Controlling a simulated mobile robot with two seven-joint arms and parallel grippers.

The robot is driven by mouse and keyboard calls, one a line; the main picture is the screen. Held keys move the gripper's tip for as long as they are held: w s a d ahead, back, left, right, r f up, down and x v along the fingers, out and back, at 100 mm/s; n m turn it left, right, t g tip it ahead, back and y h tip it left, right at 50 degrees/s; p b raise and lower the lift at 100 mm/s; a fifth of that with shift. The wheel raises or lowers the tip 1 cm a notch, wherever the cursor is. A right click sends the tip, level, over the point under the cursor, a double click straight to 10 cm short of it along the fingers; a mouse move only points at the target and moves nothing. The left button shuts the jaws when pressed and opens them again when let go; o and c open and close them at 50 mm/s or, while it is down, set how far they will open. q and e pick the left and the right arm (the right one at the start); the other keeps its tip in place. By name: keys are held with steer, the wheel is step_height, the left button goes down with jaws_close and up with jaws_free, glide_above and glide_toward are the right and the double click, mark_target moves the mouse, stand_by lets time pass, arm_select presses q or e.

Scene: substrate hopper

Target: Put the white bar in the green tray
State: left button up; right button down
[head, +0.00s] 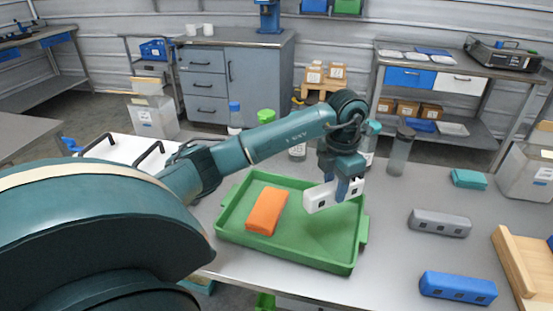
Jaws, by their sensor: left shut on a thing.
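The white bar (321,197) is held in my left gripper (343,188), which is shut on it. The bar is over the right part of the green tray (289,261); I cannot tell whether it touches the tray floor. The gripper's fingers cover part of the bar. The green tray stands on the grey table in front of me, and an orange block (266,211) lies in its left half. My right gripper is not in view.
A grey bar (439,223), a blue bar (458,288) and a teal block (469,179) lie on the table to the right. A wooden holder (521,270) is at the right edge. Several bottles, including a grey one (400,152), stand behind the tray.

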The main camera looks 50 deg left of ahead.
arm_select(q)
step_height(320, 180, down, 10)
steer(key=shift+s+a+r+p, duration=0.1)
steer(key=shift+a+p, duration=0.05)
steer(key=shift+p, duration=0.15)
steer(key=shift+f, duration=0.2)
steer(key=o, duration=1)
steer(key=shift+o, duration=0.2)
steer(key=shift+r, duration=0.1)
